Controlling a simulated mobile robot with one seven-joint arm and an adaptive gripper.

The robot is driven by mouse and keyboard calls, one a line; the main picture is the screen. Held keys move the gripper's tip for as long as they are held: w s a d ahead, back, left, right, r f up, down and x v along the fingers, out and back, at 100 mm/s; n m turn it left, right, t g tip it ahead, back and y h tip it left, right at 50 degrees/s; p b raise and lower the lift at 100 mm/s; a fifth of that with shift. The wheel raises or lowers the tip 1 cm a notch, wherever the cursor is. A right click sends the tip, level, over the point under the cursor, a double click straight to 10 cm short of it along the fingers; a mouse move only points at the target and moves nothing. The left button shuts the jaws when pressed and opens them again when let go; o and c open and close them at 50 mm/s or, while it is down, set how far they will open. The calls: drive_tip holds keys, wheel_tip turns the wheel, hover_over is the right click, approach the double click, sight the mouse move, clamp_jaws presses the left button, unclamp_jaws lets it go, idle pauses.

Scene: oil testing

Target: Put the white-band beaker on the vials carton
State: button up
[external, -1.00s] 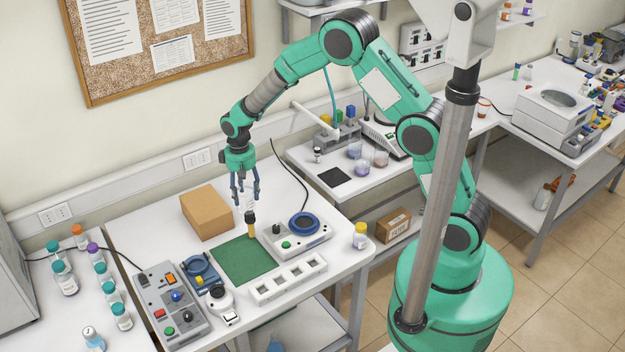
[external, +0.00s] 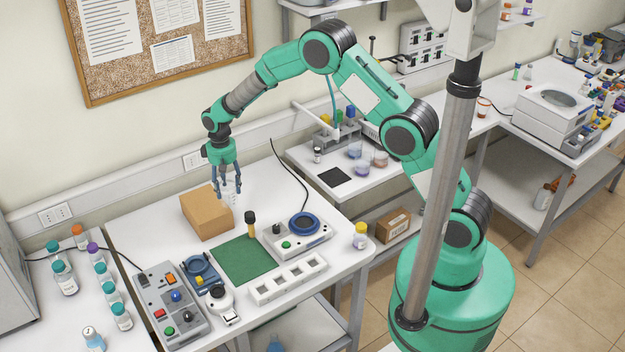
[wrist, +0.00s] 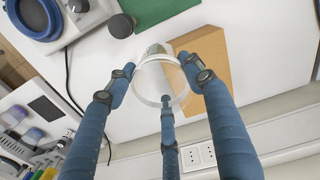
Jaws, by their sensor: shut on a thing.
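My gripper (external: 226,194) is shut on a clear beaker with a white band round its rim, held above the white table. In the wrist view the beaker (wrist: 158,102) sits between the blue fingers of my gripper (wrist: 160,78). In the external view it is faint and partly hidden by the fingers. A plain brown carton (external: 203,217) stands on the table at the back, just beside and below my gripper. It also shows in the wrist view (wrist: 212,50), partly behind the beaker and fingers. I see no label that names it.
A dark-capped bottle (external: 251,226) stands by the green mat (external: 243,264). A device with a blue ring (external: 303,224), a white rack (external: 287,278) and a control box (external: 170,301) surround the mat. Another carton (external: 393,225) is on a lower shelf.

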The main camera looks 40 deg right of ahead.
drive_tip(key=w+a+p, duration=0.1)
drive_tip(key=w+a, duration=0.2)
drive_tip(key=w, duration=0.4)
drive_tip(key=shift+f, duration=0.35)
drive_tip(key=shift+w, duration=0.1)
drive_tip(key=shift+f+p, duration=0.6)
drive_tip(key=shift+f, duration=1.15)
drive_tip(key=shift+f, duration=0.15)
drive_tip(key=o, duration=1.2)
drive_tip(key=shift+r, duration=0.2)
wheel_tip(320, 180, up, 12)
drive_tip(key=b, duration=0.2)
